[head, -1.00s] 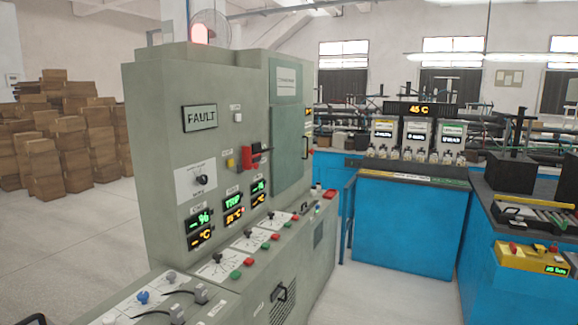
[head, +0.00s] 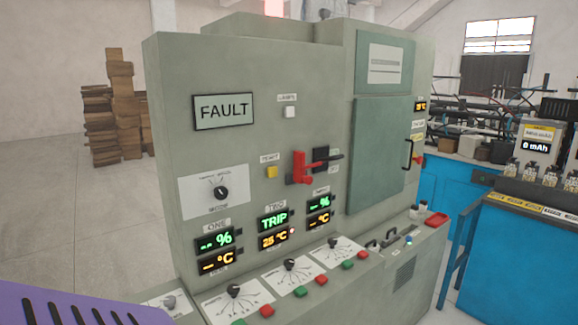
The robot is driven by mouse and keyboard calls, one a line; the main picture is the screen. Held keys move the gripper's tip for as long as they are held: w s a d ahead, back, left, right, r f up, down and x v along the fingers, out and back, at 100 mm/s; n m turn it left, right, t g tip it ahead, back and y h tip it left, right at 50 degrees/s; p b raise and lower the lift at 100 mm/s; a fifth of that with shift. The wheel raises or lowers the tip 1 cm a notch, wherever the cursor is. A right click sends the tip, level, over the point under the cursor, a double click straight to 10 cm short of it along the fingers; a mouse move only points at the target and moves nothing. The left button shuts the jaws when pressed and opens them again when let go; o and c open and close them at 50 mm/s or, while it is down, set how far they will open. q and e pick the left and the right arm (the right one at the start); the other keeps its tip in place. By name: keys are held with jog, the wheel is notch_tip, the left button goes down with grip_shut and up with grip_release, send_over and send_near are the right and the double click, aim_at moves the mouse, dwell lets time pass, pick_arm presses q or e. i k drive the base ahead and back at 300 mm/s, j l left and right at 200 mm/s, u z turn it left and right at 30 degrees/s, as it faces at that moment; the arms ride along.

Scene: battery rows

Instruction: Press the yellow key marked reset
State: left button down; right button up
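The key is left of a red lever handle (head: 301,168) and above the middle display, which reads TRIP (head: 273,221). Nothing covers the key. A framed sign reading FAULT (head: 223,111) is up and left of it. Neither gripper's fingers show in the head view.
A white button (head: 289,112) is above the key, and a dark rotary knob (head: 221,192) is to its left. A sloped desk with knobs and red and green buttons (head: 301,291) juts out below. A blue bench (head: 520,270) stands at right. Open floor (head: 60,220) lies at left.

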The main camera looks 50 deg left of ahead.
aim_at(272, 171)
jog(key=i+j+u, duration=0.1)
jog(key=i+u, duration=0.7)
jog(key=i+l+u, duration=0.25)
jog(key=i+u, duration=0.2)
